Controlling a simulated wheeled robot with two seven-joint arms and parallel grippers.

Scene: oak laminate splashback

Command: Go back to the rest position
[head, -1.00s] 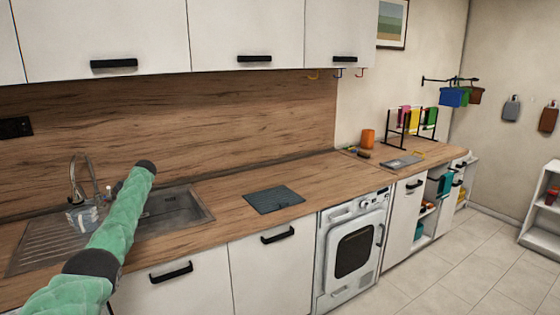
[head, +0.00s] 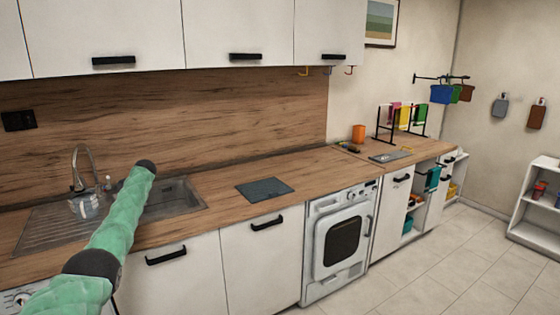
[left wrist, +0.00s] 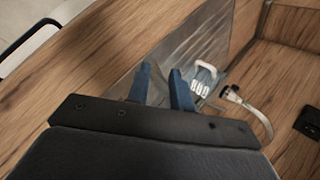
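My left arm (head: 112,232), in a green quilted sleeve with black bands, reaches in from the lower left of the head view, in front of the sink. Its gripper does not show there. In the left wrist view my left gripper (left wrist: 161,70) has two blue fingers with a gap between the tips and nothing between them. Behind the fingers are the metal sink (left wrist: 205,45) and the tap (left wrist: 248,108). My right gripper is in neither view.
The wooden worktop (head: 225,205) carries the sink (head: 178,198), a dark flat board (head: 265,189), an orange cup (head: 358,133) and a towel rack (head: 401,121). A white front-loading machine (head: 338,245) stands below. Tiled floor (head: 420,275) is clear at the lower right.

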